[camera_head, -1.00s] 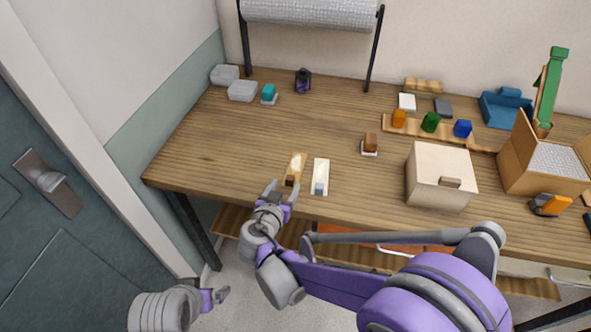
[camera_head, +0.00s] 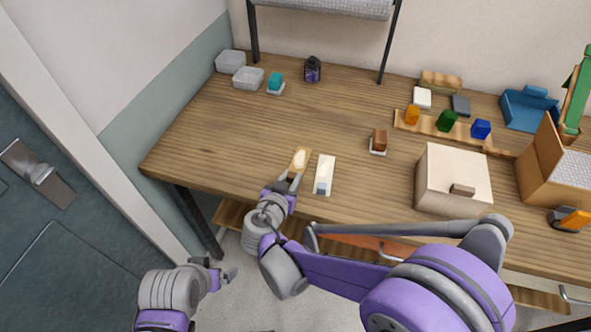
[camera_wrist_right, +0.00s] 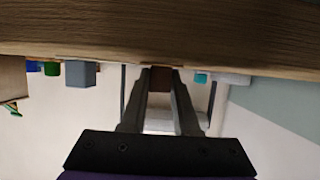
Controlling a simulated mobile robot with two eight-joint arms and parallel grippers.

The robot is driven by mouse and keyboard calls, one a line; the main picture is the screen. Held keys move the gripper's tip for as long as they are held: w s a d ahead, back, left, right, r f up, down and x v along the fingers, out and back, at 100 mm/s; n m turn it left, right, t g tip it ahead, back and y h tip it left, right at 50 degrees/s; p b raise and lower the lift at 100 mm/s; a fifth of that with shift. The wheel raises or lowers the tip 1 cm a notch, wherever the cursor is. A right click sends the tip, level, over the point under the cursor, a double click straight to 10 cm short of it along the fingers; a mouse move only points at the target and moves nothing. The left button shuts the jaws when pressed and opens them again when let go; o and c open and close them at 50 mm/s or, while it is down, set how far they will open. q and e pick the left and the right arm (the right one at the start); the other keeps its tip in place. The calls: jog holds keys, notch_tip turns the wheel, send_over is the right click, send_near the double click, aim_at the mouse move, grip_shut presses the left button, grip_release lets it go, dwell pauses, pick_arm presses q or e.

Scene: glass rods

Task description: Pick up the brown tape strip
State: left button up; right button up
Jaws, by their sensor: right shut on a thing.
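The brown tape strip (camera_head: 292,176) is a small dark brown piece at the near end of a tan card (camera_head: 300,158), close to the table's front edge. My right gripper (camera_head: 287,182) reaches it from the front edge and is shut on it. In the right wrist view the brown piece (camera_wrist_right: 160,78) sits between the two fingertips, just by the wooden surface. I cannot tell whether it is clear of the card. My left gripper (camera_head: 226,273) hangs low beside the table, away from the strip; its finger gap is unclear.
A white card (camera_head: 325,170) with a grey piece lies just right of the tan card. A brown block on a small base (camera_head: 379,141) and a cream box (camera_head: 452,176) stand further right.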

grip_shut()
jog(key=shift+r, duration=0.1)
